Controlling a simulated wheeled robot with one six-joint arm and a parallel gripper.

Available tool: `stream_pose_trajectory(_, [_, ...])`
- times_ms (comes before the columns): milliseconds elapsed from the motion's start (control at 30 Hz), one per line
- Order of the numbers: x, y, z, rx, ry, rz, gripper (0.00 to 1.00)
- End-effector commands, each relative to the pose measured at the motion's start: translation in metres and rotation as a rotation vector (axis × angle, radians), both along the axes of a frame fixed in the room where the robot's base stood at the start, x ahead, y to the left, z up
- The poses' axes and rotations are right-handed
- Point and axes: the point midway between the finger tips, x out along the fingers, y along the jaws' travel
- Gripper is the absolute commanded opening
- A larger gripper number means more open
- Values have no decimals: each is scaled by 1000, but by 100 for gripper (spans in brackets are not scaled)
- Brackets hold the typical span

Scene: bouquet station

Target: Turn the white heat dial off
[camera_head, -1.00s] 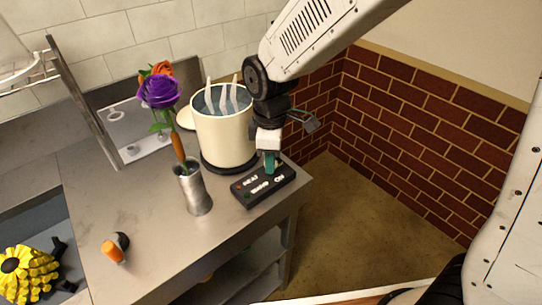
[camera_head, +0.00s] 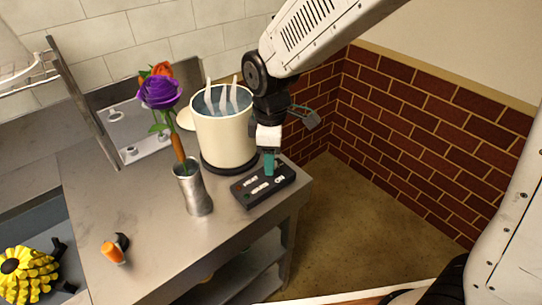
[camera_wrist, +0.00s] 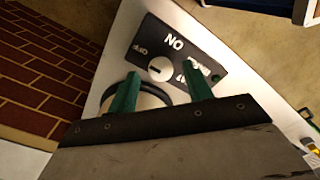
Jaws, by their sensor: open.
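A black control box (camera_head: 263,186) with white lettering lies near the right edge of the metal table. In the wrist view the box (camera_wrist: 205,62) carries a round white dial (camera_wrist: 160,68) with a dark mark across it, and labels that look like ON and OFF, seen upside down. My gripper (camera_head: 269,165) is directly above the box, pointing down. Contact with the dial cannot be told. In the head view the dial cannot be made out clearly.
A cream pot (camera_head: 223,135) on a dark round base stands close behind the box. A metal vase (camera_head: 194,190) with a purple rose (camera_head: 160,90) stands to the left. An orange-handled thing (camera_head: 114,252) lies at the front left. The table's right edge is close to the box.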

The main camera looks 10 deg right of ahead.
Motion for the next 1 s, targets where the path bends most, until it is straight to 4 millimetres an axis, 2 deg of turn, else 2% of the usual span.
stream_pose_trajectory(200, [1,0,38,3,-5,0,50])
stream_pose_trajectory(400, [1,0,64,1,-3,0,50])
stream_pose_trajectory(533, [0,0,70,1,-1,0,50])
stream_pose_trajectory(1000, [0,0,69,0,0,-20,50])
